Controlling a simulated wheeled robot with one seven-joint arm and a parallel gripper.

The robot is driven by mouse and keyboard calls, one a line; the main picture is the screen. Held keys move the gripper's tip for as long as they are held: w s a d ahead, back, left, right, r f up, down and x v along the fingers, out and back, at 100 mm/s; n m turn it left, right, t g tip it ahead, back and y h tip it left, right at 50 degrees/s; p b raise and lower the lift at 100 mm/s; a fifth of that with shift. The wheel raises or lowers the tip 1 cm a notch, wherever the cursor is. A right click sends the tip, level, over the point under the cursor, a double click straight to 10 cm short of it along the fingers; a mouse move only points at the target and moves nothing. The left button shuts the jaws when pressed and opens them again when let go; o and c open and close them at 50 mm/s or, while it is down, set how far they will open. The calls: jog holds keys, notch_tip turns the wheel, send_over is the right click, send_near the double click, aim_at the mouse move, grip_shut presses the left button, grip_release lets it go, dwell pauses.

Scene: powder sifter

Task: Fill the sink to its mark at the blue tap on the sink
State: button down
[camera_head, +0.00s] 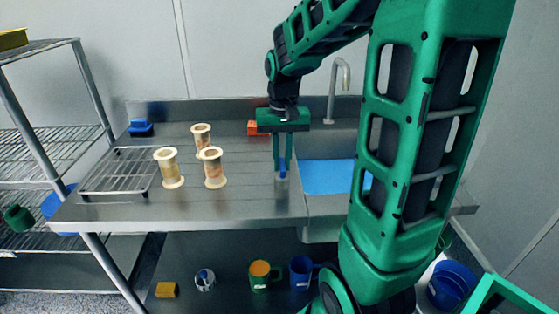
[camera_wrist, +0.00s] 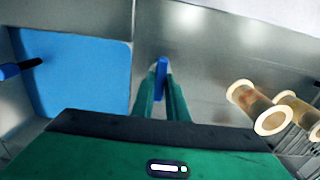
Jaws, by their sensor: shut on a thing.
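The sink (camera_head: 325,205) is set into the right part of the steel counter, with a flat blue surface inside that looks like water. It also shows at the left in the wrist view, with the blue surface (camera_wrist: 85,70). A grey curved spout (camera_head: 345,75) rises behind the sink. My gripper (camera_head: 283,174) points down just left of the sink. Its green fingers are shut on a small upright blue tap handle (camera_wrist: 161,68), which also shows between the fingertips in the head view (camera_head: 283,165). The fingers partly hide the handle's base. I cannot make out the fill mark.
Several cream-ended spools (camera_head: 214,168) stand on the counter left of my gripper, near a wire rack (camera_head: 115,170). An orange block (camera_head: 253,128) and a blue object (camera_head: 141,128) sit at the back. Mugs (camera_head: 260,275) stand on the lower shelf. A dark blue-tipped piece (camera_wrist: 18,69) juts over the sink.

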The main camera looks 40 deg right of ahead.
jog(key=c, duration=1.7)
grip_release()
jog(key=shift+w+r, duration=0.1)
jog(key=shift+w, duration=0.1)
jog(key=shift+c, duration=0.2)
jog(key=shift+s, duration=0.1)
notch_tip(320, 180, up, 11)
jog(key=shift+f, duration=0.2)
jog(key=s+f, duration=0.5)
jog(key=s, duration=0.5)
jog(key=s+f, duration=0.5)
jog(key=s, duration=0.6)
jog(key=shift+a+f, duration=0.25)
jog(key=shift+f, duration=0.05)
